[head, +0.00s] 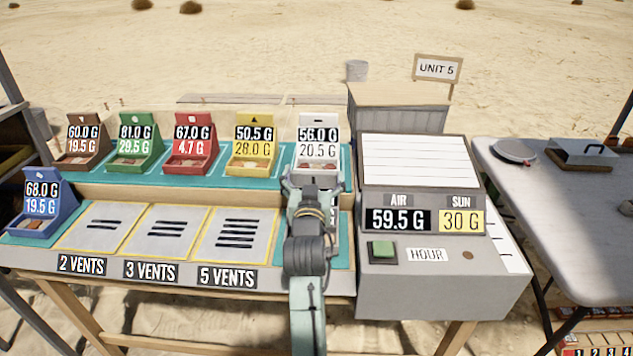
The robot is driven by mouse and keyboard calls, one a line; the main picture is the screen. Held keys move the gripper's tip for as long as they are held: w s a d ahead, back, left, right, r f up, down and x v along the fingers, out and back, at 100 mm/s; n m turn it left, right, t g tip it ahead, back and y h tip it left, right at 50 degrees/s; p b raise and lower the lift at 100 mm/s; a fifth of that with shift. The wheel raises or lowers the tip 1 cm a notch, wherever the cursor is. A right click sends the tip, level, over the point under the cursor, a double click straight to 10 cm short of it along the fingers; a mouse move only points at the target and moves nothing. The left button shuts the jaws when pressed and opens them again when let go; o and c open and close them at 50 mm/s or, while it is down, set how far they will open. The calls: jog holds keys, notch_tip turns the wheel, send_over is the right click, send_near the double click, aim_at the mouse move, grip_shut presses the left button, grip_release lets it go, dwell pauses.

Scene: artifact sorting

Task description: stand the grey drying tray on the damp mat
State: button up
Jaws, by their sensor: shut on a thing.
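The pale grey tray (318,144) stands at the right end of the raised back shelf, with labels reading 56.0 G and 20.5 G. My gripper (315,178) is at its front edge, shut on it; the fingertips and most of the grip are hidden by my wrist. The tray looks upright, and I cannot tell whether it touches the shelf. Teal matting lies under the back row and on the lower step, where a teal patch (343,250) shows right of my arm. No mat is marked as damp.
Brown, green, red and yellow trays (252,150) stand left along the shelf. A blue tray (45,208) sits at lower left. Three vent plates (240,236) are bare. A label (334,216) shows partly behind my arm. A grey console (425,290) stands close right.

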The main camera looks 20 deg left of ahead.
jog(key=shift+w+f, duration=0.1)
jog(key=shift+f, duration=0.65)
jog(key=shift+w+r, duration=0.1)
jog(key=shift+r, duration=0.15)
jog(key=shift+f, duration=0.2)
jog(key=o, duration=1.7)
